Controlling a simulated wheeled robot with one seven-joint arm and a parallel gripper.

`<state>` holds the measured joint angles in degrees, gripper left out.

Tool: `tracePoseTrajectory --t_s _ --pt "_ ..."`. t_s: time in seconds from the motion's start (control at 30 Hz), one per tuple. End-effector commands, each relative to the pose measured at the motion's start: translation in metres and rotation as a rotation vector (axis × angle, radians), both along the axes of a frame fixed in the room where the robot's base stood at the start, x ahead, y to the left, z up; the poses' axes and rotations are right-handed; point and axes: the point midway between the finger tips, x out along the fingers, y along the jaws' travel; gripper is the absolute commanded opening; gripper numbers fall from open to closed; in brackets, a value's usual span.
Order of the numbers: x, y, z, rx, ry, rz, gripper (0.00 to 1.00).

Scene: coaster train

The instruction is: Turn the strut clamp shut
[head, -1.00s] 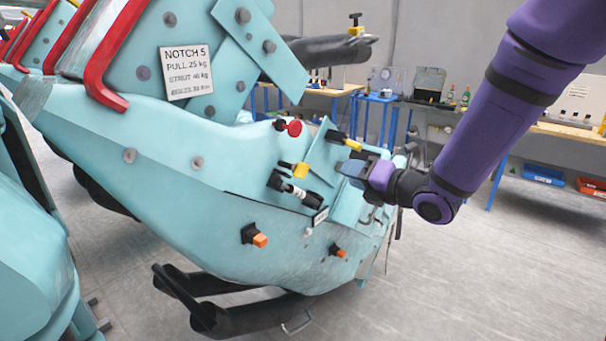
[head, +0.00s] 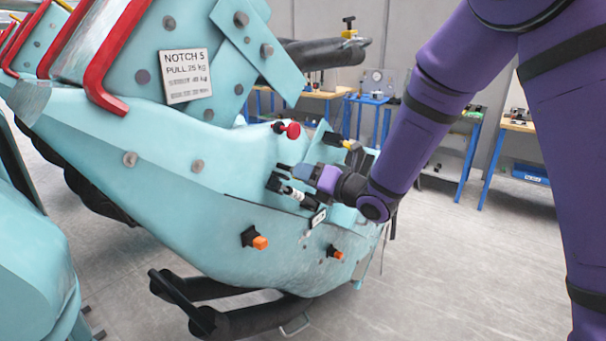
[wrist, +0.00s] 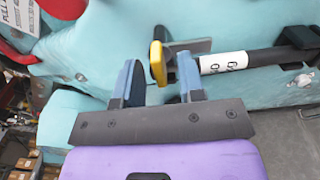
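The strut clamp's yellow-tipped handle (wrist: 157,62) shows in the wrist view, with a grey lever behind it, beside a black strut (wrist: 264,58) with a white label band. The strut lies along the turquoise train body and also shows in the head view (head: 292,193). My gripper (wrist: 155,82) is open. In the head view my gripper (head: 296,172) is over the strut and hides the yellow handle.
A red knob (head: 292,130) and another yellow-and-black handle (head: 350,145) sit close above my gripper. Orange knobs (head: 260,242) (head: 337,254) are below on the turquoise body (head: 180,190). Workbenches stand at the back; the floor at right is clear.

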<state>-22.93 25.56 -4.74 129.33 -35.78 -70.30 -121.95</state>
Motion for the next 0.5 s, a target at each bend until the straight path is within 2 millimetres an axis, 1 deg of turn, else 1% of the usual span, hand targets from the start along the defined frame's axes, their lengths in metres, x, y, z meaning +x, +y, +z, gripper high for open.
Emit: tracePoseTrajectory --t_s 0.13,0.43,0.47,0.5 --pt "0.0061 0.0079 0.0002 -0.001 0.000 -0.001 0.36" --pt "0.0073 0.0096 0.0001 0.000 0.001 -0.001 0.36" --pt "0.0073 0.0096 0.0001 0.000 0.001 -0.001 0.34" --pt "0.0073 0.0096 0.0001 0.000 0.001 -0.001 0.25"
